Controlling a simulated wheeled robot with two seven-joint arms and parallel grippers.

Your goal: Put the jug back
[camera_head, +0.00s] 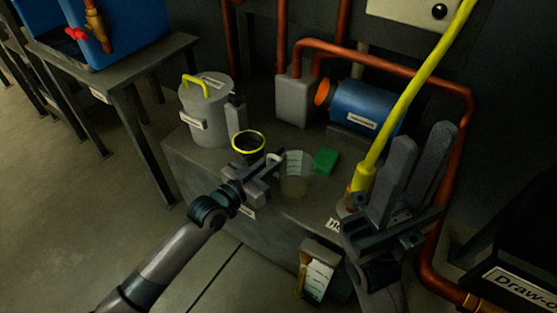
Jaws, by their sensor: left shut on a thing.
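The jug (298,174) is clear, with pale measuring marks on its side. It is upright at the middle of the grey bench top (213,163); I cannot tell whether its base touches the surface. My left gripper (275,167) is shut on the jug at its left side, and the fingers hide the handle there. My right gripper (417,160) is raised near the camera at the right, pointing up, with a gap between its fingers and nothing in it.
A yellow-rimmed dark cup (248,142), a lidded grey can (204,112) and a grey bottle (236,115) stand left of the jug. A green block (326,160) lies right of it. A blue motor (364,106), copper pipe (400,69) and yellow hose (404,103) crowd the back and right.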

